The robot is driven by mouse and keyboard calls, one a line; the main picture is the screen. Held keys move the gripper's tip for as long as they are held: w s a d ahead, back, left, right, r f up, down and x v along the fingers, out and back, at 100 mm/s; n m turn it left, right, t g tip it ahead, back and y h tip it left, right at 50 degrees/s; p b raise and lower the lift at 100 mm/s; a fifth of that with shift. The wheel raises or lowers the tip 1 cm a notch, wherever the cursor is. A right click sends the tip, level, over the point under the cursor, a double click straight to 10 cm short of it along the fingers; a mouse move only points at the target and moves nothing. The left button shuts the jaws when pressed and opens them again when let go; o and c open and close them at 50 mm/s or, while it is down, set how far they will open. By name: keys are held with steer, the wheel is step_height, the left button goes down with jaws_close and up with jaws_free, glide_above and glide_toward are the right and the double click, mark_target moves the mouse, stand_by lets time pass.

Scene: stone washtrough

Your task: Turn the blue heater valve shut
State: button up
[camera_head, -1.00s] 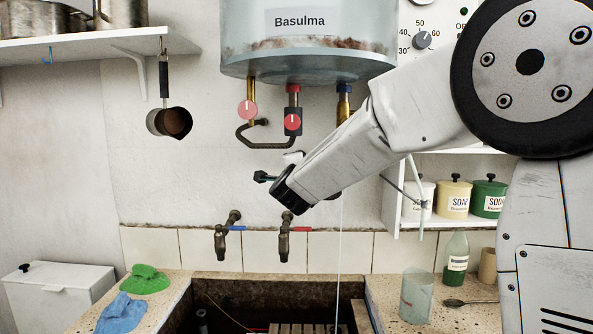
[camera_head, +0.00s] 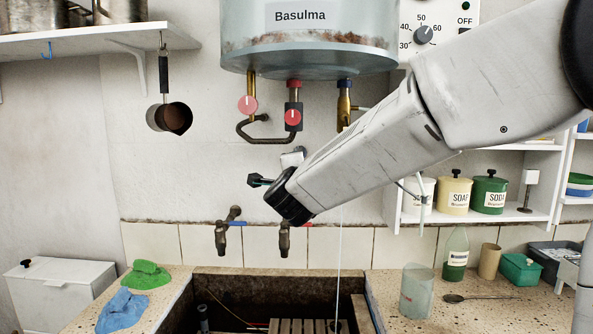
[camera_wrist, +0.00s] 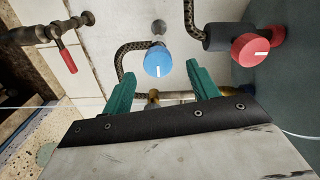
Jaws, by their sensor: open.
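The blue heater valve (camera_wrist: 158,62) is a round blue knob with a white line, on the wall in the wrist view. My gripper (camera_wrist: 160,70) is open, with one green finger on each side below the knob in that view. The fingertips look close to the knob, but I cannot tell how far apart they are in depth. Nothing is between the fingers. The blue knob is hidden behind my arm there. The heater tank (camera_head: 308,40) hangs above.
Two red valves, one round (camera_head: 247,104) and one on a dark body (camera_head: 292,117), sit on pipes under the tank. Two taps, left (camera_head: 222,238) and right (camera_head: 285,240), stand above the trough (camera_head: 225,281). A shelf with soap jars (camera_head: 454,195) is at right.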

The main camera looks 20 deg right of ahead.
steer(key=a+f+n+g+y, duration=0.2)
steer(key=a+f+n+y, duration=0.4)
steer(key=f, duration=0.1)
steer(key=s+a+f+n+g+y, duration=0.1)
steer(key=s+f+n+g+y, duration=0.1)
steer(key=s+f+n+g, duration=0.3)
steer(key=s+a+f+n+g+y, duration=0.1)
steer(key=s+n, duration=0.2)
steer(key=s, duration=0.4)
steer(key=s+d+f+n+g+h, duration=0.1)
steer(key=s+d, duration=0.3)
steer(key=s, duration=0.6)
steer(key=s+d+f+n+g+h, duration=0.1)
steer(key=s+d+g, duration=0.3)
steer(key=s, duration=0.6)
steer(key=s+d+f+n+g+h, duration=0.1)
steer(key=s+d+n+g, duration=0.2)
steer(key=s, duration=0.7)
steer(key=shift+d+f+n, duration=0.3)
steer(key=shift+d+f, duration=0.1)
steer(key=shift+d, duration=0.95)
steer(key=shift+r, duration=0.1)
